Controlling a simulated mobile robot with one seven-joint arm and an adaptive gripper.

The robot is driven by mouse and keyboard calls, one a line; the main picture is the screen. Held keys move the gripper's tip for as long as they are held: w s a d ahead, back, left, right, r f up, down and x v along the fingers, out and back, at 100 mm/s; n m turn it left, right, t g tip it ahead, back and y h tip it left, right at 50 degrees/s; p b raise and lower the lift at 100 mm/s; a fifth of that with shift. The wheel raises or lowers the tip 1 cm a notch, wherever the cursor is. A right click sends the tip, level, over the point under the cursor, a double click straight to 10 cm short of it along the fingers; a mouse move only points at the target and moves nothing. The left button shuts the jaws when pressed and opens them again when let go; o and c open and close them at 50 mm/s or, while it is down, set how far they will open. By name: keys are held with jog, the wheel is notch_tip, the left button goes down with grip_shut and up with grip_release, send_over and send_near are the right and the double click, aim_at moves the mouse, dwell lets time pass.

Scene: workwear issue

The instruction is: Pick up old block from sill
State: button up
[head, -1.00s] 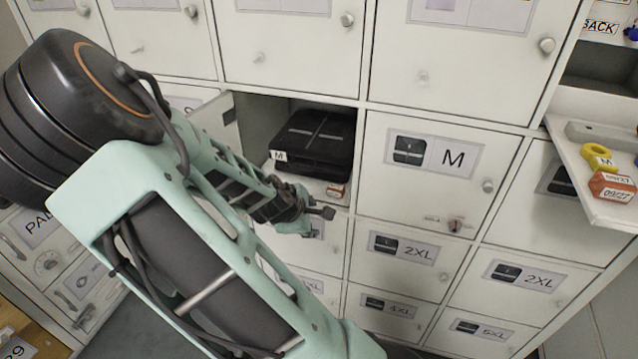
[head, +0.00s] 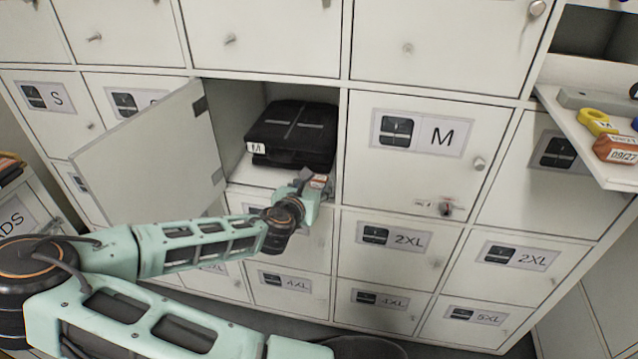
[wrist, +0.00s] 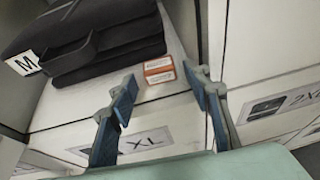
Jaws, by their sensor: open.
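A small orange block with a white label (wrist: 159,70) lies on the sill of the open locker, at its front right corner beside the dark folded garment. In the head view the block (head: 320,181) is partly hidden by my gripper (head: 304,183). The label's print is too small to read. My gripper (wrist: 161,84) is open and empty, with its two blue-grey fingers pointing toward the block. In the wrist view the block shows just beyond the gap between the fingertips. I cannot tell whether a finger touches it.
A black garment pack (head: 292,134) tagged M sits inside the locker. The locker door (head: 150,155) stands open to the left. A shut M locker (head: 425,150) is on the right.

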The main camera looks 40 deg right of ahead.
aim_at(318, 179)
jog(key=shift+f+b+x, duration=0.2)
jog(key=shift+b+x, duration=0.45)
jog(key=shift+x, duration=3.05)
jog(key=shift+w+a, duration=0.1)
jog(key=shift+a, duration=0.1)
jog(key=c, duration=0.7)
jog(key=shift+r, duration=0.1)
